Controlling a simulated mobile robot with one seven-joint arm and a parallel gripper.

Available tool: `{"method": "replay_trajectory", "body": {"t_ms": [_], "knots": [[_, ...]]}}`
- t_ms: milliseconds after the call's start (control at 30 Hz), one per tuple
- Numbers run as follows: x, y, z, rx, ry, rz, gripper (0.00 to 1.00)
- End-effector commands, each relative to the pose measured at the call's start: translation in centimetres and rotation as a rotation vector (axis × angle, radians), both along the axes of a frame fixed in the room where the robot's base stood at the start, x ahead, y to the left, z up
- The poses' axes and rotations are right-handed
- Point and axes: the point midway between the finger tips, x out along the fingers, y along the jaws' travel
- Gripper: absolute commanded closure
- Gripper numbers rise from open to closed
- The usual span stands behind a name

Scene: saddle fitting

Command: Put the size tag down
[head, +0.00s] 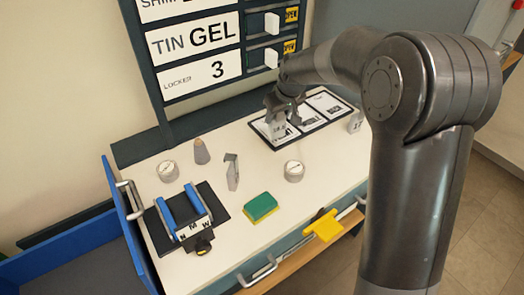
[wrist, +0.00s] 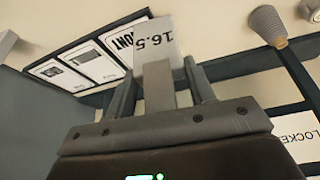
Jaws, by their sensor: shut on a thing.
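My gripper (head: 283,104) is shut on the size tag, a small pale block (head: 277,125) over the left end of the black-framed card board. In the wrist view the tag (wrist: 158,45) reads 16.5 and sits between the two fingers of my gripper (wrist: 160,88). The board (head: 273,148) lies on the white bench top (head: 330,185) and bears several white cards; it also shows in the wrist view (wrist: 92,88). I cannot tell whether the tag touches the board. A second small tag (head: 355,122) stands at the board's right end.
A blue-railed fixture (head: 185,212) on a black mat, two round gauges (head: 168,171) (head: 294,171), a grey cone (head: 201,151), a grey angled piece (head: 232,171) and a green-yellow sponge (head: 261,207) occupy the bench. A sign board (head: 200,50) rises behind. Bare bench lies right of the sponge.

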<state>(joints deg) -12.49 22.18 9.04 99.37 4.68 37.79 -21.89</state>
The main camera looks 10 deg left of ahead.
Motion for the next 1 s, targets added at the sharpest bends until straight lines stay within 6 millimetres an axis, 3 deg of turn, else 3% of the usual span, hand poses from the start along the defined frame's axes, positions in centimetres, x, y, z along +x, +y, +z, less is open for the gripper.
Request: {"method": "replay_trajectory", "body": {"t_ms": [200, 467, 567, 1000], "knots": [[-4.2, -4.8, 0.3, -0.004, -0.005, -0.159, 0.87], [-7.1, -7.9, 0.1, 0.013, -0.003, -0.276, 0.87], [-7.3, -7.1, -0.6, 0.014, -0.002, -0.283, 0.87], [-6.3, 2.0, -6.1, 0.013, -0.003, -0.281, 0.87]]}}
